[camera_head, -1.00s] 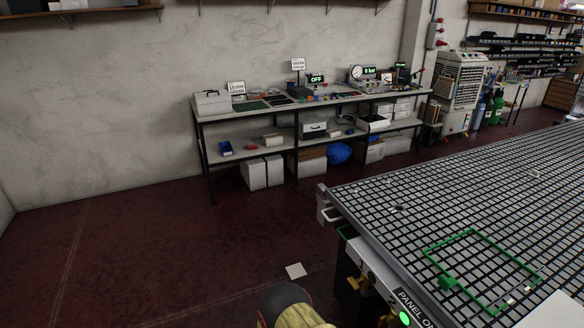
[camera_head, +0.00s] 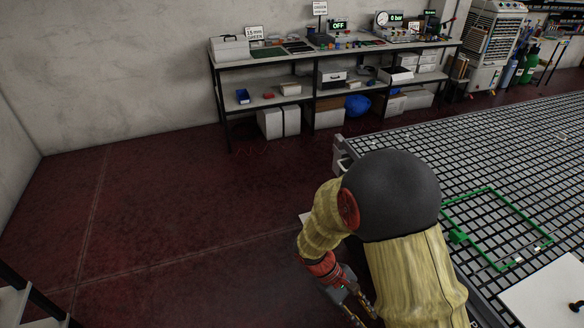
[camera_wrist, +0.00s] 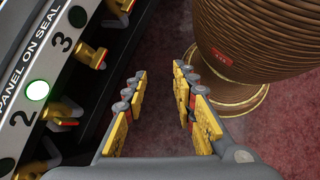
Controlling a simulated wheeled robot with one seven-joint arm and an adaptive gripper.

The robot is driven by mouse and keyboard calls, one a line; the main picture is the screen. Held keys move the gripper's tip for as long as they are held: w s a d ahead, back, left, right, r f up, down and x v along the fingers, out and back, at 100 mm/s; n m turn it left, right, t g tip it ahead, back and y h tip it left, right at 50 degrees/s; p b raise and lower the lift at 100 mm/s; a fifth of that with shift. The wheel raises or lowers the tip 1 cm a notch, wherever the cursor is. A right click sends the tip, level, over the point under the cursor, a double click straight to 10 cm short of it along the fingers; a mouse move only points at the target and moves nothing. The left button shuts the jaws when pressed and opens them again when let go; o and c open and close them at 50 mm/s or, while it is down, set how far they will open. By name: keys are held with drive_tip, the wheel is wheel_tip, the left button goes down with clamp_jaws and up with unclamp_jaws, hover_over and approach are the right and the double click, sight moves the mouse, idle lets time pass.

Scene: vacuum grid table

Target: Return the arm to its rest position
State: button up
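My arm in its yellow sleeve, with a dark dome-shaped joint, is bent at the lower middle of the head view, in front of the grid table's near left corner. My gripper (camera_head: 358,308) hangs low at the end of it, beside the table's left side and over the floor. In the wrist view, my gripper (camera_wrist: 162,72) has its two gold-padded fingers apart, with only red floor visible between them. It holds nothing.
The grid table (camera_head: 480,150) fills the right, with a green frame (camera_head: 487,190) and a white panel (camera_head: 550,295) on it. Brass valves (camera_wrist: 92,55) and a lit green lamp (camera_wrist: 37,90) are close left of my gripper. A workbench (camera_head: 300,52) stands at the wall.

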drive_tip(key=s+r+m+t+y, duration=0.3)
drive_tip(key=r+m+t, duration=0.1)
drive_tip(key=r, duration=1.1)
drive_tip(key=s+r+m+t+y, duration=0.3)
drive_tip(key=r+t, duration=0.3)
drive_tip(key=r, duration=0.9)
drive_tip(key=shift+a+m+y, duration=0.35)
drive_tip(key=shift+m+y, duration=0.25)
drive_tip(key=shift+m, duration=0.2)
